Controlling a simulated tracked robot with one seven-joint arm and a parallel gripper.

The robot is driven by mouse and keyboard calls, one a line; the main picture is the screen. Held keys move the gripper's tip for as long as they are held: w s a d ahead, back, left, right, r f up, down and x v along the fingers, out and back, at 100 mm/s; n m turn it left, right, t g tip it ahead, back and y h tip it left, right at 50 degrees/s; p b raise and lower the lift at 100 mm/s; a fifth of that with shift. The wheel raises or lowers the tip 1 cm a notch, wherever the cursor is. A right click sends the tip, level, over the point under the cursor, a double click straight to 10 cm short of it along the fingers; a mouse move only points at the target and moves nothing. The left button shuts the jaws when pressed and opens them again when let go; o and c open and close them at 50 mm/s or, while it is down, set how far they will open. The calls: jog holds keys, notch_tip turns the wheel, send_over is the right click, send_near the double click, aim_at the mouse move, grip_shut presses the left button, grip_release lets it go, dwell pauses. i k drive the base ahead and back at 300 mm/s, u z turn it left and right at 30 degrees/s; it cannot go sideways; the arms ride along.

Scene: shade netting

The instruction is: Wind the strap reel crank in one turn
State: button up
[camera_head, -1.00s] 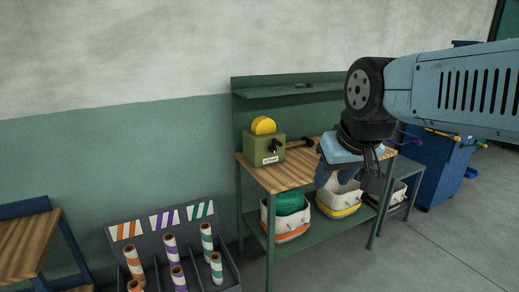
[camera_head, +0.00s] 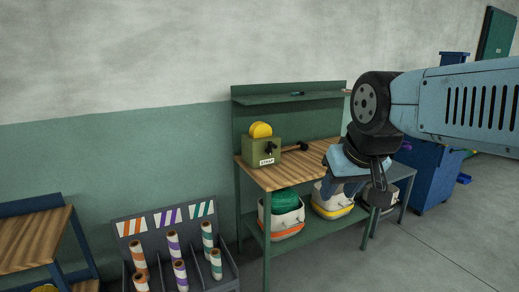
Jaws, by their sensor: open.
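The strap reel is an olive-green box (camera_head: 261,153) with a yellow disc (camera_head: 261,130) at its top and a white label reading "STRAP". It stands on the left part of the wooden bench top (camera_head: 285,177). A dark crank part (camera_head: 268,152) shows on its front, and a dark handle (camera_head: 299,147) sticks out to its right. I cannot tell from this distance how these connect. My gripper (camera_head: 340,190) hangs from my arm, right of the reel and apart from it, in front of the bench's right part. It is open with nothing seen in it.
Several white bins (camera_head: 288,222) with coloured contents stand on the bench's lower shelf (camera_head: 312,236). A green upper shelf (camera_head: 290,97) is behind. A rack of striped rolls (camera_head: 172,262) stands at lower left. A blue bin (camera_head: 428,178) is at right. Floor is clear at right.

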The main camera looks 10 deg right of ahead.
aim_at(268, 151)
jog(key=z, duration=0.15)
jog(key=i, duration=0.95)
jog(key=u, duration=0.1)
